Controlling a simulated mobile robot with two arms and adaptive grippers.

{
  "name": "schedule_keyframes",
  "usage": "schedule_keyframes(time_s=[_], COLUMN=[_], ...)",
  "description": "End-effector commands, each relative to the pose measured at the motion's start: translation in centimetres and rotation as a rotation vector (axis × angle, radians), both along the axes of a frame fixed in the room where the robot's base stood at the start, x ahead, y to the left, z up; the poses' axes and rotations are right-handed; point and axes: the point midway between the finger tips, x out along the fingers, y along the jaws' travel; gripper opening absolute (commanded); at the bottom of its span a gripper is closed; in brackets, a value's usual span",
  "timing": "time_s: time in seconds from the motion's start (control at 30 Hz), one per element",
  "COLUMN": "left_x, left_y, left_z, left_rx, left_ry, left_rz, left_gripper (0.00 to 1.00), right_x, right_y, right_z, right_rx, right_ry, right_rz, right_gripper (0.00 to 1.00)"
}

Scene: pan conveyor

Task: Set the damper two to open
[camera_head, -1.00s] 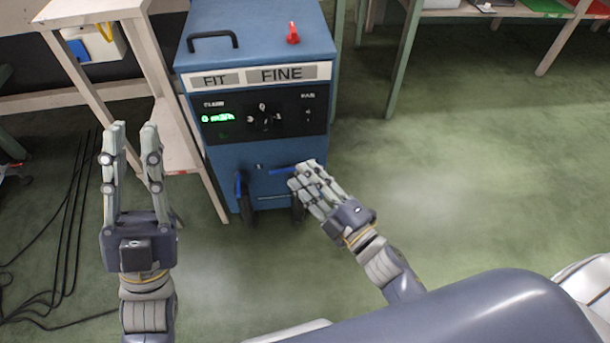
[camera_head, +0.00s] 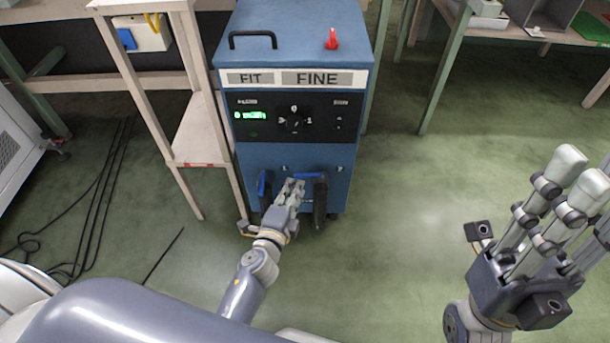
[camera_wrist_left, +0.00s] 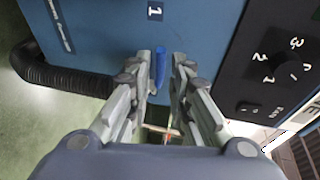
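The damper two handle, a blue lever (camera_head: 308,176), lies level on the right of the blue machine's (camera_head: 340,155) lower front. It also shows between my left fingers in the left wrist view (camera_wrist_left: 160,66). My left gripper (camera_head: 292,184) is at this lever, fingers parted on either side, with narrow gaps visible in the wrist view. A second blue lever (camera_head: 262,183) hangs down at the left, near a label "1" (camera_wrist_left: 154,11). The damper two label is not readable. My right gripper (camera_head: 575,185) is open and empty, away at the right.
A black hose (camera_wrist_left: 62,76) hangs from the machine's lower front. The dial panel (camera_head: 293,118) is above the levers. A wooden stand (camera_head: 200,145) is close on the left, with cables (camera_head: 95,190) on the floor beyond. Floor to the right is clear.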

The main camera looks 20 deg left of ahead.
Motion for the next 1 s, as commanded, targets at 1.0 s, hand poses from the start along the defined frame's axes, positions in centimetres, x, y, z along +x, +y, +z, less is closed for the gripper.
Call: schedule_keyframes(time_s=[1.0], left_x=[6.8], left_y=[0.1], left_z=[-1.3], left_rx=[-0.002], left_ry=[-0.001], left_rz=[-0.001], left_gripper=[0.00], right_x=[0.3], right_y=[0.2], right_z=[0.5], right_rx=[-0.007], right_ry=[-0.039], right_rz=[-0.004], right_gripper=[0.31])
